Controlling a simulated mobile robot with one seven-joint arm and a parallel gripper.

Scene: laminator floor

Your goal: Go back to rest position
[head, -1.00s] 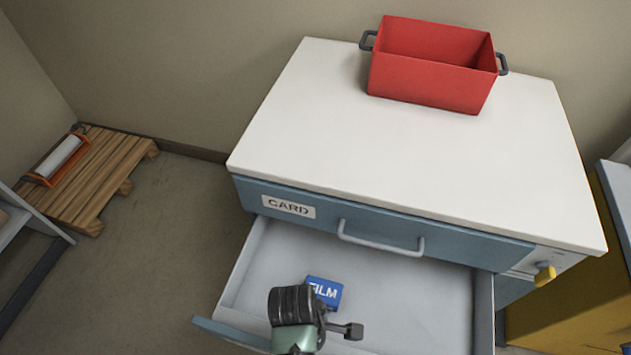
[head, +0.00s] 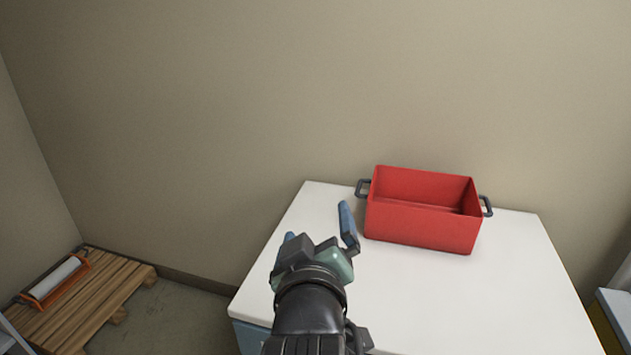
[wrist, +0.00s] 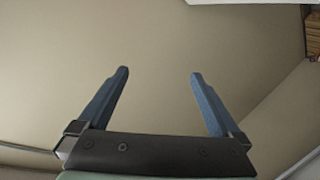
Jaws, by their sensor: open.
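My gripper (head: 318,225) is raised in front of the white-topped cabinet (head: 420,300) in the head view, pointing toward the wall. Its two blue fingers are spread apart with nothing between them. The wrist view shows the same open, empty gripper (wrist: 160,92) against the plain beige wall. The drawer and the blue film box inside it are out of sight now.
A red bin (head: 420,222) with dark handles stands on the cabinet top, right of my gripper. A wooden pallet (head: 95,300) with an orange-framed roll (head: 55,282) lies at the lower left. The air above the cabinet is clear.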

